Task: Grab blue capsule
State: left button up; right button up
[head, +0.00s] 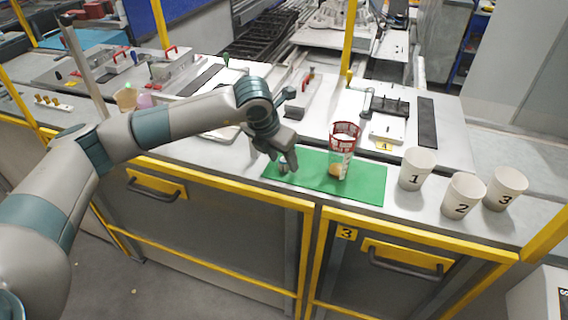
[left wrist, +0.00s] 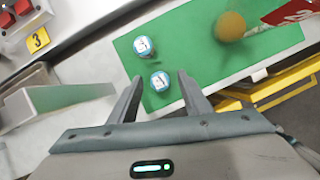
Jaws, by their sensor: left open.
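Two short round capsules with blue-and-white tops stand on the green mat (head: 368,190) in the left wrist view. The nearer blue capsule (left wrist: 160,82) is between the fingertips of my left gripper (left wrist: 160,77); the other blue capsule (left wrist: 142,45) is just beyond it. I see no grip on either. My left gripper is open, and in the head view it (head: 287,164) hangs over the left part of the mat, where it largely hides the capsules. My right gripper is not in view.
An orange ball (left wrist: 231,26) lies on the mat beside a red-and-white holder (head: 343,140). White cups marked 1 (head: 416,170), 2 (head: 462,197) and 3 (head: 504,190) stand right of the mat. A grey fixture (head: 300,98) stands behind the gripper.

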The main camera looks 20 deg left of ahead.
pick_arm(q)
grip_shut()
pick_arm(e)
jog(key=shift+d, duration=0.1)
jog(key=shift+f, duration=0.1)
